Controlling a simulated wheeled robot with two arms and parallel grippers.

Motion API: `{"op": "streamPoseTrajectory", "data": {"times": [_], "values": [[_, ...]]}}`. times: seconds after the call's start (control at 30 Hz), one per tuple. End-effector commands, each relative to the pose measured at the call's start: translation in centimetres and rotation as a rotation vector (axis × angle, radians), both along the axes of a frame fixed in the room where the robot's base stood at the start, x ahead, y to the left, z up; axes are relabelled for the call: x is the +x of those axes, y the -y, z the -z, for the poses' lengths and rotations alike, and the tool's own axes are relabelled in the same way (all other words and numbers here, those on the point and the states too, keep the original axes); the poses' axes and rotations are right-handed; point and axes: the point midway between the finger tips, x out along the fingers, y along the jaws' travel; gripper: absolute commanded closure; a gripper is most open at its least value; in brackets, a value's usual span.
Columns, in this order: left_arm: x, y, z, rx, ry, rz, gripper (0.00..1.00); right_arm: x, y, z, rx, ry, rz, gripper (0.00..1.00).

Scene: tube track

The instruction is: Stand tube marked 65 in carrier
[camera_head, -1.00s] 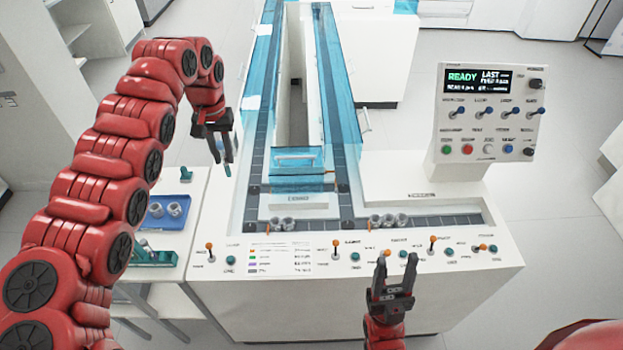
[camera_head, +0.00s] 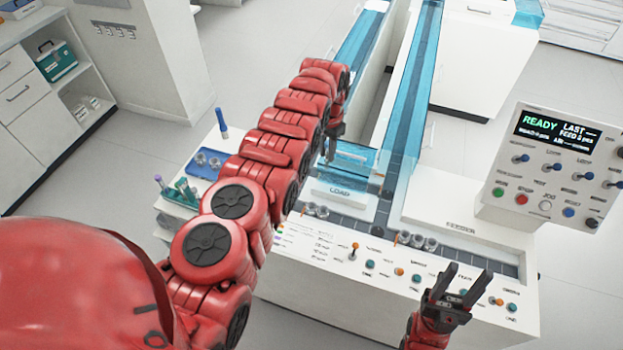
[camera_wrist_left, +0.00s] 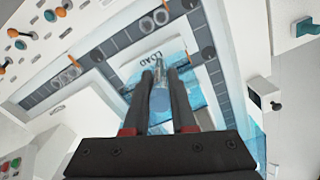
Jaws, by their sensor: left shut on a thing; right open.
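My left gripper (camera_wrist_left: 160,78) is shut on a tube with a blue cap (camera_wrist_left: 159,100), seen in the left wrist view with its clear end near the LOAD plate (camera_wrist_left: 140,64). No number can be read on it. In the head view my left gripper (camera_head: 333,140) is mostly hidden behind my arm, over the loading end of the track. Small round carriers (camera_head: 315,210) sit in the track channel left of centre, and more carriers (camera_head: 416,241) sit to the right. My right gripper (camera_head: 457,285) is open and empty in front of the control panel.
A blue tray (camera_head: 190,170) with carriers and a green rack (camera_head: 187,190) with tubes stand on the left side table. Another blue-capped tube (camera_head: 221,123) stands behind the tray. Blue clear covers (camera_head: 417,85) line the track. A control box (camera_head: 550,165) rises at right.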

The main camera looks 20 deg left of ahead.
Motion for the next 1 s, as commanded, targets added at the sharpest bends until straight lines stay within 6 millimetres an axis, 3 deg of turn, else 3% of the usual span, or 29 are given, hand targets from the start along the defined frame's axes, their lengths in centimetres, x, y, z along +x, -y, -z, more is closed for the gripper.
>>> {"op": "streamPoseTrajectory", "data": {"times": [0.7,1.0], "values": [[-0.6,-0.1,1.7,-0.006,0.000,0.068,1.00,0.0,0.0,-1.5,0.000,0.000,0.000,0.50],[-1.6,-0.6,4.1,-0.004,-0.002,0.160,1.00,0.0,0.0,-2.8,0.000,0.000,0.000,0.50]]}}
